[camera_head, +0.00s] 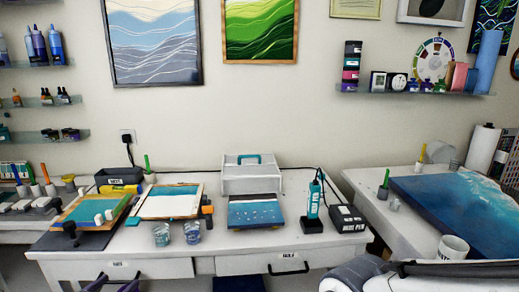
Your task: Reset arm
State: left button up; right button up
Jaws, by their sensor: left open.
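My left gripper (111,284) shows only in part at the bottom left edge, as two dark fingertips set apart. It is open with nothing seen between the tips. It is in front of the white workbench (130,247), below the drawer face, and touches nothing that I can see. The rest of the left arm is outside the picture. My right gripper is not seen.
The bench holds a blue painted panel (255,213), two clear cups (161,235), a teal tool on a black stand (313,203) and a white case (251,175). A large blue panel (455,210) and a white cup (453,247) are at right.

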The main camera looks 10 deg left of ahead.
pick_arm(q)
jog(key=w+d+m+g, duration=0.45)
jog(key=w+d, duration=0.25)
jog(key=d, duration=0.3)
jog(key=s+d+r+g, duration=0.2)
jog(key=d+g, duration=0.1)
jog(key=d, duration=0.7)
jog(key=s+d+r+m+g, duration=0.1)
jog(key=s+d+r+g, duration=0.1)
jog(key=s+d, duration=0.6)
jog(key=s+d+r+m+g+h, duration=0.1)
jog(key=s+d+r+m+g, duration=0.1)
jog(key=s+d+g, duration=0.3)
jog(key=s+d, duration=0.4)
jog(key=s, duration=0.5)
jog(key=shift+s+r, duration=0.2)
jog(key=shift+r, duration=0.1)
